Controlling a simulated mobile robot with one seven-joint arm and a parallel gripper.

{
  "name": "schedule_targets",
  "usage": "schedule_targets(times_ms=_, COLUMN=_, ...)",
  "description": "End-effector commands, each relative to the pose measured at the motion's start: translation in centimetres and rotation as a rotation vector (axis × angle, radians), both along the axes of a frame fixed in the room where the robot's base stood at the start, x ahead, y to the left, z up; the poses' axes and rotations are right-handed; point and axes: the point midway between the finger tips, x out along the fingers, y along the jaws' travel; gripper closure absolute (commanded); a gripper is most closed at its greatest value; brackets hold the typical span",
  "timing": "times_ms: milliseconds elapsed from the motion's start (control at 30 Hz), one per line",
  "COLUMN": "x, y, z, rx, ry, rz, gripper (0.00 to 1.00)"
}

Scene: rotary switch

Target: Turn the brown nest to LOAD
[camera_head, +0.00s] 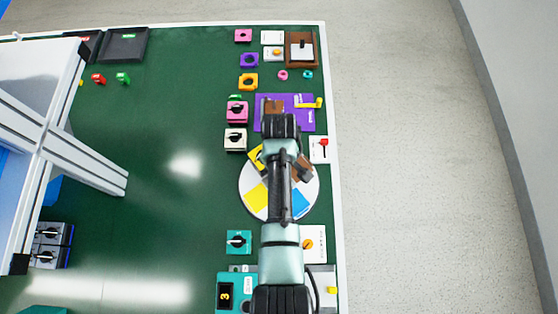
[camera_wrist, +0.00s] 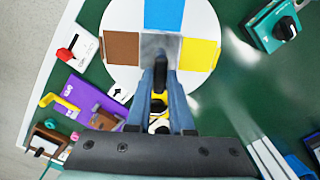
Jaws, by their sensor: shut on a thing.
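The round white disc (camera_head: 268,217) lies under my arm; it also shows in the wrist view (camera_wrist: 205,85). In the wrist view the brown nest (camera_wrist: 122,47) is at the disc's left, a blue one (camera_wrist: 163,13) at the top and a yellow one (camera_wrist: 198,53) at the right. A yellow and black patch shows between my fingers. My gripper (camera_wrist: 160,65) is shut on a dark knob at the disc's grey middle; the fingers hide most of it. A white label with a black arrow (camera_wrist: 119,94) is at the disc's edge, below the brown nest. No LOAD lettering is readable.
A purple plate (camera_head: 310,126) with a brown block and a yellow lever lies beyond the disc. A white box with a red switch (camera_head: 322,144) is close to the disc's right. Teal (camera_head: 238,241) and pink (camera_head: 237,113) knob boxes stand left. The green table's left middle is clear.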

Motion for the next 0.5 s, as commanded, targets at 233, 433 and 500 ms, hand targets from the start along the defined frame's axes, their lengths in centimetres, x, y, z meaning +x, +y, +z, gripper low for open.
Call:
schedule_targets(times_ms=233, x=0.19, y=0.05, z=0.21, rx=0.001, ry=-0.006, rz=0.125, gripper=1.0)
schedule_targets(times_ms=433, x=0.19, y=0.06, z=0.2, rx=0.001, ry=-0.006, rz=0.225, gripper=1.0)
schedule_targets(times_ms=500, x=0.19, y=0.07, z=0.19, rx=0.001, ry=-0.006, rz=0.26, gripper=1.0)
